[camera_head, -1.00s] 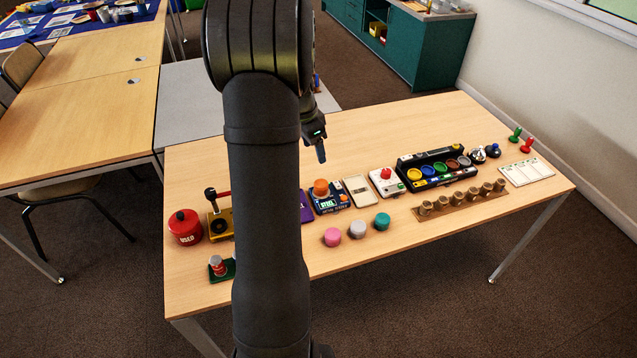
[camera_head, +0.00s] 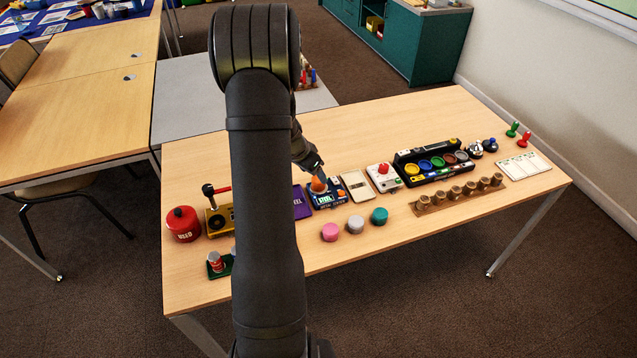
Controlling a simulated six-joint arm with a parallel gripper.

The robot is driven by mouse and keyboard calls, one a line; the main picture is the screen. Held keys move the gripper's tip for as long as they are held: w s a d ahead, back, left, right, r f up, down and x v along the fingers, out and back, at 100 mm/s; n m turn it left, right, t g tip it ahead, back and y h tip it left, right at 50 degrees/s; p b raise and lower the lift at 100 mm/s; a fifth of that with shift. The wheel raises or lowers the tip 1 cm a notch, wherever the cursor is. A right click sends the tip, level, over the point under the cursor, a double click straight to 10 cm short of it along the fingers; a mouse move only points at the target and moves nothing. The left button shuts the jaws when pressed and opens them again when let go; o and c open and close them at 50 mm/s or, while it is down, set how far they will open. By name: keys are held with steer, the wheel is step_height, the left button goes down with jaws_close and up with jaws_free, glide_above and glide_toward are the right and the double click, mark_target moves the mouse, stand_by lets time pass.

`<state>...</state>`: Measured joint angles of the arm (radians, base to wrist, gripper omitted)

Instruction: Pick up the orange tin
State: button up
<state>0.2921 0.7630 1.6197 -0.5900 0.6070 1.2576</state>
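The orange tin (camera_head: 318,187) sits on a small dark blue device (camera_head: 328,200) with a lit display, near the middle of the table. My gripper (camera_head: 319,175) reaches down to the tin from behind and above, with a finger overlapping its top. Whether it touches the tin is unclear. One finger shows; the other is hidden or merged with it, so its opening cannot be judged.
A purple card (camera_head: 301,203) lies left of the device and a cream panel (camera_head: 357,186) right of it. My arm hides part of the table. The back strip (camera_head: 370,130) is clear.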

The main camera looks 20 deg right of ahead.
mark_target(317, 179)
steer(key=shift+x, duration=2.85)
steer(key=shift+a, duration=0.1)
steer(key=shift+c, duration=0.3)
steer(key=c, duration=1.1)
steer(key=shift+r, duration=0.15)
